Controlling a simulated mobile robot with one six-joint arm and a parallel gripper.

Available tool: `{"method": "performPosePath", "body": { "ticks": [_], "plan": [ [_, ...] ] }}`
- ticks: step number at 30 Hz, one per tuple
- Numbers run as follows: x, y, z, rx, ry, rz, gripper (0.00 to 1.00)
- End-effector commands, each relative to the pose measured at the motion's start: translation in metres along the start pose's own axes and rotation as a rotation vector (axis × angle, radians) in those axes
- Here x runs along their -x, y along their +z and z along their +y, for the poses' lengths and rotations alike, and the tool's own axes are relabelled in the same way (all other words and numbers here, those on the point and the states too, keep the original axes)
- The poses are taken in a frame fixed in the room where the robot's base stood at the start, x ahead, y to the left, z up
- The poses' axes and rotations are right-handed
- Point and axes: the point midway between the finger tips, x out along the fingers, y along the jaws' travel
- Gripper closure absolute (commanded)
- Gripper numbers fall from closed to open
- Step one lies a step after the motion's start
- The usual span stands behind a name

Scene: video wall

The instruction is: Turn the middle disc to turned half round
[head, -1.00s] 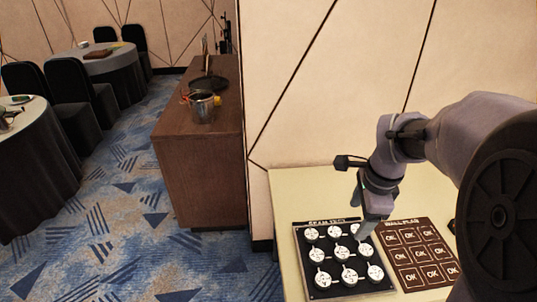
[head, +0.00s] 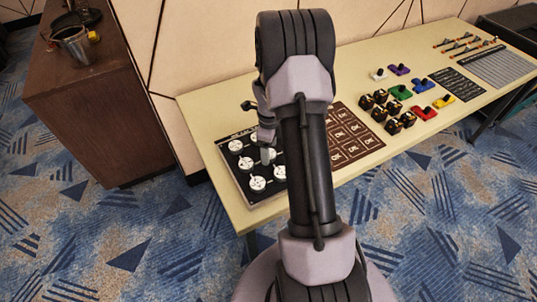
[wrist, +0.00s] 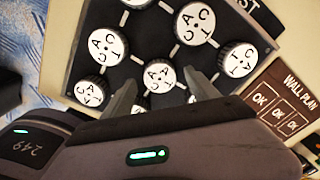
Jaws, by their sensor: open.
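The middle disc (wrist: 158,73), a white round knob face with black letters and a dark rim, shows in the wrist view near the centre of the black board (wrist: 150,42). My gripper (wrist: 161,79) is open, with one fingertip to the left and one to the right of this disc. I cannot tell whether the fingers touch it. The lower part of the view, with some discs, is covered by my gripper body. In the head view the board (head: 230,165) lies on the table and my arm hides its right part; my gripper (head: 267,155) is over it.
Neighbouring discs (wrist: 107,46) stand close around the middle one. A brown wall plan (head: 350,135) lies right of the board. Several coloured pieces (head: 420,88) and dark cubes stand farther right on the pale table (head: 215,100). A brown cabinet (head: 100,110) is at left.

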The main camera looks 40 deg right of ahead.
Motion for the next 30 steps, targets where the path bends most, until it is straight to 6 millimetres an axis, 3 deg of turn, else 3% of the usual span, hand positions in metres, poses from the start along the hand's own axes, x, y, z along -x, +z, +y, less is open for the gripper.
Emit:
{"method": "performPosePath", "body": {
  "ticks": [3, 11, 18, 21, 30],
  "plan": [
    [-0.0094, 0.0002, 0.0, 0.0, 0.0, 0.0, 0.31],
    [-0.0096, 0.0003, 0.0, 0.0, 0.0, -0.001, 0.31],
    [-0.0095, 0.0003, 0.0, 0.0, 0.0, -0.001, 0.79],
    [-0.0095, 0.0002, 0.0, 0.0, 0.0, -0.001, 0.94],
    [-0.0093, 0.0002, 0.0001, 0.056, 0.0, 0.0, 0.94]
  ]
}}
